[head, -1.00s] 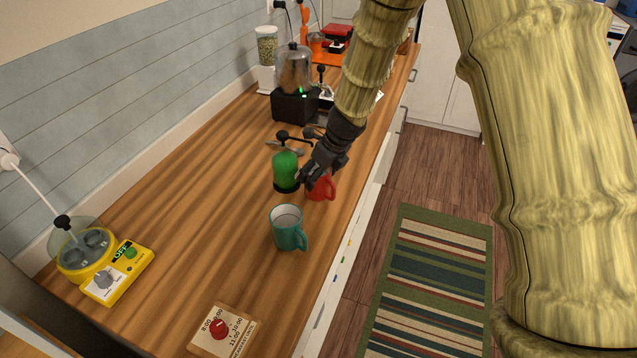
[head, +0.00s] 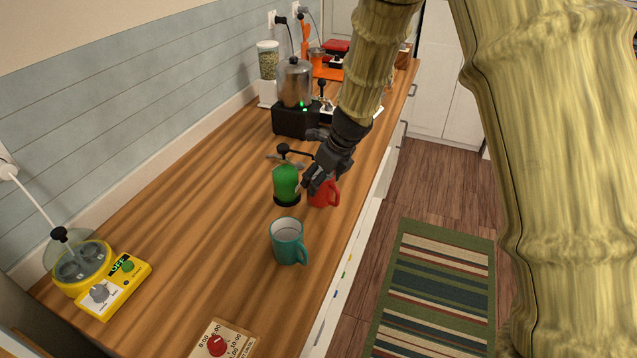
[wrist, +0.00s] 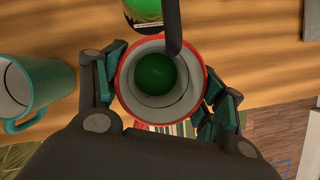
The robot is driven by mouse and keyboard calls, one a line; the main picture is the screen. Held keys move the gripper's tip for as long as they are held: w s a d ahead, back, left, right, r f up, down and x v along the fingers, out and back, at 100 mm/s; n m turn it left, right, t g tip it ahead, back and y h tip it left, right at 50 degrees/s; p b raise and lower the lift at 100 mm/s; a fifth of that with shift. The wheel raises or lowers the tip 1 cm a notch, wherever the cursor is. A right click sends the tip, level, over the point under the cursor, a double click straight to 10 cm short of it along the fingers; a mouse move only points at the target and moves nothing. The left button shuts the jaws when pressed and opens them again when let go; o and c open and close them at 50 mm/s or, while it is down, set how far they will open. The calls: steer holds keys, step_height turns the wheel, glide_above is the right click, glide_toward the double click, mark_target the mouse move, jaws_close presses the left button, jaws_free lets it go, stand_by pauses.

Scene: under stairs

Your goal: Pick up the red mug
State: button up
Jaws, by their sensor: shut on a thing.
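The red mug (head: 327,194) is at the counter's right side in the head view, partly covered by my gripper (head: 318,184). In the wrist view I look down into the mug (wrist: 124,98), with its red rim and pale inside. A green round thing (wrist: 154,73) shows inside it. My gripper (wrist: 164,88) has its fingers on the mug's left and right sides and is shut on it. The mug looks upright. I cannot tell whether its base touches the counter.
A green jar with a crank (head: 286,182) stands close left of the mug. A teal mug (head: 287,243) stands nearer on the wooden counter (head: 190,215). A black grinder (head: 295,118) stands behind. A yellow device (head: 113,284) is at left. The counter's middle left is clear.

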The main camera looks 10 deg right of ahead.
steer(key=s+d+b, duration=0.4)
steer(key=s+d, duration=0.6)
steer(key=s, duration=0.3)
steer(key=shift+s+b, duration=0.35)
steer(key=shift+d, duration=0.1)
